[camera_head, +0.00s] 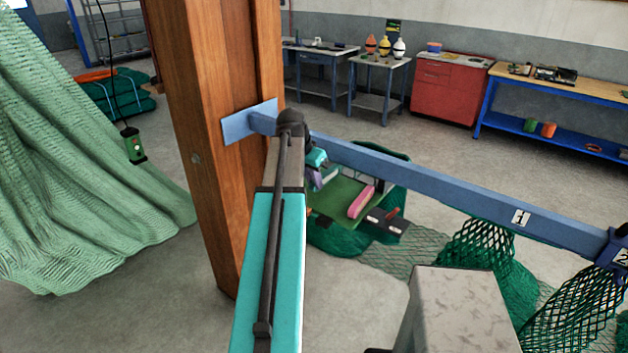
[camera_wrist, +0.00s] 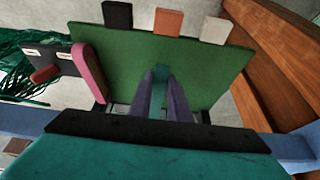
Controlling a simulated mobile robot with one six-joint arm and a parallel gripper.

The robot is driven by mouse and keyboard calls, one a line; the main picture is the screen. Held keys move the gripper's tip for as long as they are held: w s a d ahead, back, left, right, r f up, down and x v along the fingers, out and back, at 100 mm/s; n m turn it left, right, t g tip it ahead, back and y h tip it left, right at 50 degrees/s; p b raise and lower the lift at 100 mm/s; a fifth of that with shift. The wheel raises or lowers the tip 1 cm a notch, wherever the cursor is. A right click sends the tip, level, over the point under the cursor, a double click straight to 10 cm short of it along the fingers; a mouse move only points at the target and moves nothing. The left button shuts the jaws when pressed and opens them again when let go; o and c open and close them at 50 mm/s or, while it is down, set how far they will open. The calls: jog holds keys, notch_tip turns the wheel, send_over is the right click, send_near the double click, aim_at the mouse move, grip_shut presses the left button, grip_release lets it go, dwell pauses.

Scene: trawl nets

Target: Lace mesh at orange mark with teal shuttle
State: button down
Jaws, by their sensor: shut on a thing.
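My gripper (camera_wrist: 163,95) is shut on a slim teal piece (camera_wrist: 160,73), apparently the teal shuttle; only a sliver shows between the fingertips. It is over a green board (camera_wrist: 222,70), which shows in the head view (camera_head: 338,198) beyond my arm. A pink shuttle-like piece (camera_wrist: 88,70) stands at the board's left in the wrist view, and is also in the head view (camera_head: 361,202). Dark green mesh (camera_head: 478,243) hangs below the blue beam (camera_head: 440,184). I see no orange mark on the mesh.
Black (camera_wrist: 117,15), orange (camera_wrist: 168,22) and white (camera_wrist: 215,30) blocks line the board's far edge. A dark block (camera_head: 388,221) with pale labels sits beside it. A wooden post (camera_head: 215,130) stands close left. A grey block-like top (camera_head: 460,300) is in front. Pale green netting (camera_head: 75,180) hangs left.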

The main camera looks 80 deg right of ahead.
aim_at(336, 165)
jog(key=shift+f, duration=0.15)
jog(key=shift+f+b, duration=1.1)
jog(key=shift+f, duration=0.65)
jog(key=shift+s+d, duration=1.1)
jog(key=shift+d, duration=0.9)
jog(key=shift+s+d, duration=1.15)
jog(key=shift+d, duration=0.85)
jog(key=shift+s+d, duration=1.1)
jog(key=shift+d, duration=0.9)
jog(key=c, duration=1.6)
grip_release()
jog(key=shift+r+b, duration=0.2)
jog(key=shift+b, duration=0.1)
jog(key=shift+b+v, duration=2.1)
jog(key=shift+v, duration=4.7)
